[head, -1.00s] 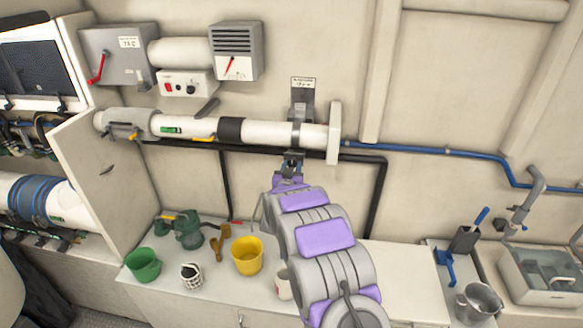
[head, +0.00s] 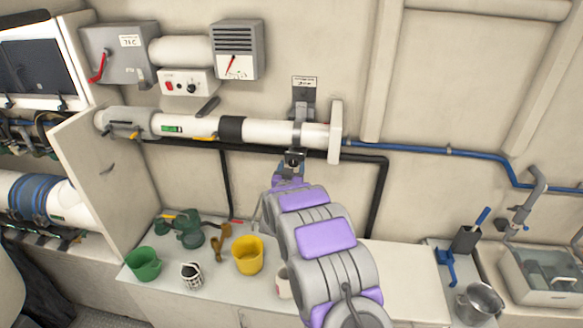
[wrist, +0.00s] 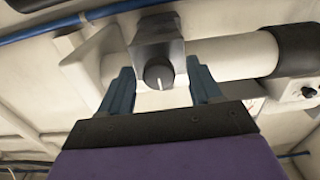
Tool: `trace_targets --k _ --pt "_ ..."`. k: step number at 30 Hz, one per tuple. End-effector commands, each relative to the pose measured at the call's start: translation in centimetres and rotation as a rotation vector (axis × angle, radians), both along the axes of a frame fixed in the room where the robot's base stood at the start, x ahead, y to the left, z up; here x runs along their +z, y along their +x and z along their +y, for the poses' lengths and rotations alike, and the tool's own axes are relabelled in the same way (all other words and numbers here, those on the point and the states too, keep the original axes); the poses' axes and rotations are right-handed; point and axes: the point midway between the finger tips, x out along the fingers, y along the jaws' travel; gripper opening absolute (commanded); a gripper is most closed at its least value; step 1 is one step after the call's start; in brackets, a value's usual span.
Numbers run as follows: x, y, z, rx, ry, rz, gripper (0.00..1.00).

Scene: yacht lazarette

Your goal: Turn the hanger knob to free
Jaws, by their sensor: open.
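The hanger knob (wrist: 158,74) is a dark round knob with a white pointer line, under the hanger bracket (wrist: 157,35) in the wrist view. The pointer stands close to upright in that view. In the head view the hanger (head: 298,125) is a grey strap around the white pipe (head: 272,132), below a small label plate (head: 305,82). My gripper (wrist: 162,85) is open, with its two blue fingers on either side of the knob and gaps visible between. In the head view my gripper (head: 291,165) is just under the hanger, and the knob is mostly hidden there.
A white flange (head: 335,132) ends the pipe, and a blue hose (head: 430,152) runs right. A black pipe (head: 372,195) runs behind my arm. The counter below holds a yellow bucket (head: 248,255), a green bucket (head: 143,264) and a white mug (head: 283,284).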

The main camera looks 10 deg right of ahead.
Motion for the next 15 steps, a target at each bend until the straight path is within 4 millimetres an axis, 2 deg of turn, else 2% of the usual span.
trace_targets --k 15 --pt "-0.2 -7.8 2.7 0.003 0.000 0.002 0.64"
